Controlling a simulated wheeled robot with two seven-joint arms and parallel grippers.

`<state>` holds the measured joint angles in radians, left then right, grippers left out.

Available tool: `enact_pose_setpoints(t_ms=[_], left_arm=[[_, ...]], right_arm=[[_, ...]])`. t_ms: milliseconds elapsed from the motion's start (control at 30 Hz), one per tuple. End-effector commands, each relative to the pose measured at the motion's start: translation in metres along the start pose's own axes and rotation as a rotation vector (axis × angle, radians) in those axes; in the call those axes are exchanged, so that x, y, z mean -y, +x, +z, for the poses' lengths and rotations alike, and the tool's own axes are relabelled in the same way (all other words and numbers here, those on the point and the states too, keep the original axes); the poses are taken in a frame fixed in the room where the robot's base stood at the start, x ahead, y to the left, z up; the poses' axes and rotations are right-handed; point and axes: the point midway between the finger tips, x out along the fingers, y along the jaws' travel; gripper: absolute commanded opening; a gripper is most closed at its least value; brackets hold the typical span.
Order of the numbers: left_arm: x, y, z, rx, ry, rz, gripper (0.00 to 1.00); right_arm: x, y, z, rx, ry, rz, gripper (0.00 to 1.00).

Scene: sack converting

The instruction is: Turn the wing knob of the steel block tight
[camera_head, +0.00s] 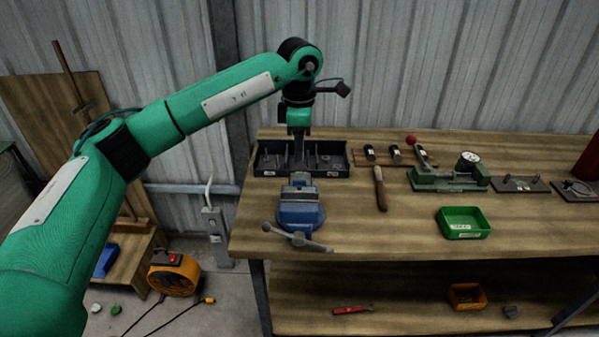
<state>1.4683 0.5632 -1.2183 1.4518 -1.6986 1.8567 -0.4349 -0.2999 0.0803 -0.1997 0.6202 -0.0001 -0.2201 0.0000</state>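My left gripper (299,166) points straight down over the blue vise (300,214), near the front left of the workbench. Its dark fingers end close above a small grey piece (300,181) at the vise's jaws, which looks like the steel block. I cannot make out the wing knob; the fingers or the small size hide it. Whether the fingers are open or shut on something cannot be told. My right gripper is not in view.
A dark divided tray (265,160) lies behind the vise. The vise handle (290,236) sticks out in front. To the right are a wooden-handled tool (380,190), a green fixture with a dial (450,180) and a green bin (463,222). The bench's front middle (390,245) is clear.

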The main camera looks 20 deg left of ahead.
Motion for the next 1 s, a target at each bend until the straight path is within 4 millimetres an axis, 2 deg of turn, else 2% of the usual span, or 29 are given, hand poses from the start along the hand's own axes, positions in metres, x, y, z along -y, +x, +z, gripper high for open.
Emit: enact_pose_setpoints(t_ms=[200, 400, 600, 867, 1000], left_arm=[[0.001, 0.045, 0.000, 0.000, 0.001, -0.004, 0.30], [0.001, 0.076, 0.001, 0.002, 0.001, -0.002, 0.30], [0.001, 0.089, 0.001, 0.003, 0.002, -0.001, 0.30], [0.001, 0.090, 0.001, 0.003, 0.001, 0.000, 0.30], [0.001, 0.090, 0.001, 0.003, 0.001, -0.001, 0.03]], right_arm=[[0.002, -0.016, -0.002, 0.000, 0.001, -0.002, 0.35], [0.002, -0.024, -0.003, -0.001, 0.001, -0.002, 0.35], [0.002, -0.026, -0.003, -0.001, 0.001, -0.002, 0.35], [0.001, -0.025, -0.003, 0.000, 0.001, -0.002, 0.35], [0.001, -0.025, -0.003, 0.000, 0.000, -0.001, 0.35]])
